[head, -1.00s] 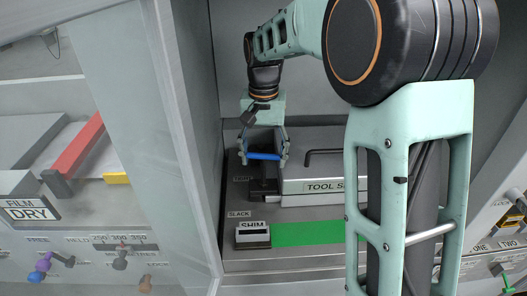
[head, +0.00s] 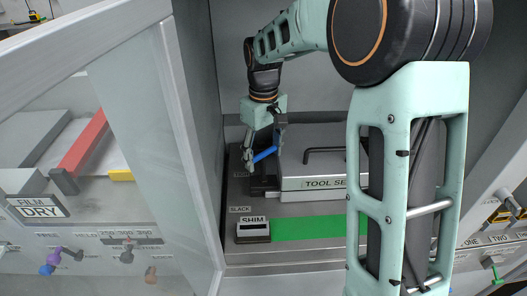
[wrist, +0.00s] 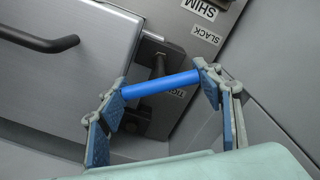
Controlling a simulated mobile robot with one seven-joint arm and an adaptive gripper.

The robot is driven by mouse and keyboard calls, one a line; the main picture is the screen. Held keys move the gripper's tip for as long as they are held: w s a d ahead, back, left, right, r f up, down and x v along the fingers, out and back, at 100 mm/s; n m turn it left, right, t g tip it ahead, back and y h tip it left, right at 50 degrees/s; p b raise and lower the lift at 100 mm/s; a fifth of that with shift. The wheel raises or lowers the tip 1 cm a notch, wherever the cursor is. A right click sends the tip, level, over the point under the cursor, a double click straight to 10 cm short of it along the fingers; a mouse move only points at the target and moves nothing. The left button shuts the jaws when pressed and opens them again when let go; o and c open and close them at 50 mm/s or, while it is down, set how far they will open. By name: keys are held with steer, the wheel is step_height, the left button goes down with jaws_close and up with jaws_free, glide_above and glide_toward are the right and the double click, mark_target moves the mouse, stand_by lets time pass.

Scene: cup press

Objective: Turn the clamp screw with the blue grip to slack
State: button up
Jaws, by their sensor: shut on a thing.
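The blue grip (head: 265,154) is a bar across the clamp screw. It is tilted in the head view, its right end higher. In the wrist view the blue grip (wrist: 160,84) spans the gap between my fingertips. My gripper (head: 264,156) is shut on it, one finger at each end; it also shows in the wrist view (wrist: 161,86). The dark clamp (wrist: 157,66) lies beyond the bar, partly hidden by it. A SLACK label (head: 239,209) is on the plate in front of the clamp, and a TIGHT label shows beside the clamp in the wrist view (wrist: 173,102).
The grey TOOL SET box (head: 325,183) with a dark handle stands right of the clamp. A SHIM block (head: 253,232) and a green strip (head: 305,229) lie in front. The cabinet's wall and open glass panel (head: 150,140) close off the left.

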steer(key=shift+n, duration=0.5)
steer(key=o, duration=1.2)
steer(key=shift+c, duration=0.2)
